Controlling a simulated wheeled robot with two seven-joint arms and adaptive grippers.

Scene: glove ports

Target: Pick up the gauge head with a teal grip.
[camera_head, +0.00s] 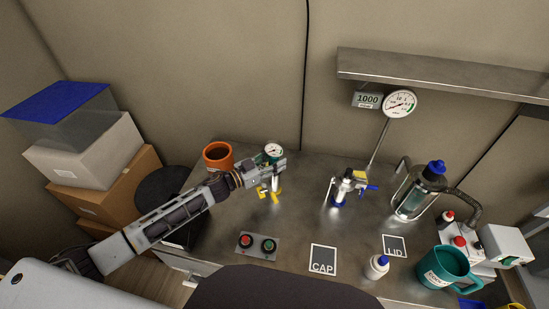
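A gauge head (273,150) with a round white dial and a teal rim stands toward the back of the metal table, left of the middle. My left gripper (279,169) is right at it, just below the dial, and hides much of its lower part. Yellow parts (270,193) and a pale stem show below the gripper. Whether the fingers are closed on the gauge head or only around it is too small to tell. My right gripper is not in view.
An orange pot (218,156) stands close behind my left arm. To the right are a blue-handled fitting (346,187), a larger dial gauge (400,104) below a shelf (440,75), a blue-capped bottle (420,191) and a teal mug (446,267). A button box (257,246) sits in front.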

